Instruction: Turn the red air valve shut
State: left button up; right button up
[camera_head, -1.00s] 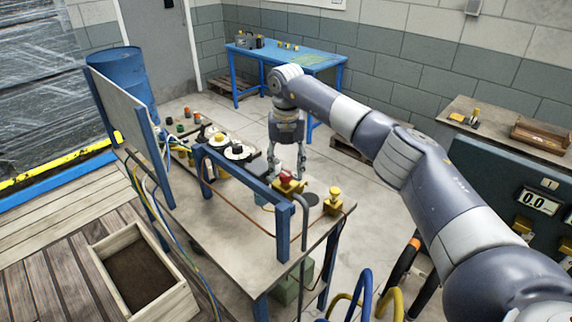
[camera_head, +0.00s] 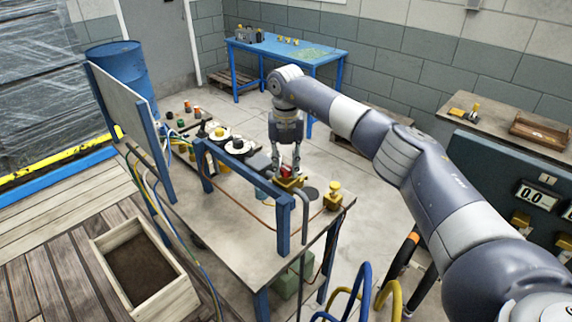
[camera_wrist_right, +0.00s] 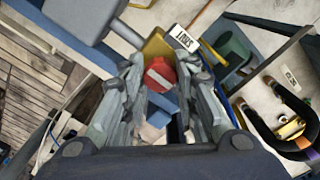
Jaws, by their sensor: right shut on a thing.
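The red air valve (camera_wrist_right: 161,76) sits on a yellow body (camera_head: 289,183) at the near right of the workbench (camera_head: 232,222). In the right wrist view its red handle, with a pale bar across it, lies between the fingertips. My right gripper (camera_head: 286,171) points down over the valve and is shut on the red handle; it also shows in the right wrist view (camera_wrist_right: 160,82). In the head view the fingers hide most of the handle. My left gripper is not in view.
A blue frame (camera_head: 245,178) stands on the bench close in front of the valve. A second yellow fitting (camera_head: 333,196) stands to the right. White discs with knobs (camera_head: 238,146) are to the left. A white label (camera_wrist_right: 186,39) is beside the valve.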

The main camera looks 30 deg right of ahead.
jog(key=shift+m, duration=0.8)
jog(key=m, duration=0.3)
jog(key=shift+b, duration=0.35)
jog(key=m, duration=0.4)
jog(key=m+b, duration=0.1)
jog(key=m, duration=0.3)
jog(key=shift+r+m, duration=0.1)
jog(key=shift+m, duration=0.2)
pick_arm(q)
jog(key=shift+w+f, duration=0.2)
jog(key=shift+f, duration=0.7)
pick_arm(e)
jog(key=shift+r+m, duration=0.1)
jog(key=shift+m, duration=2.1)
jog(key=o, duration=1.1)
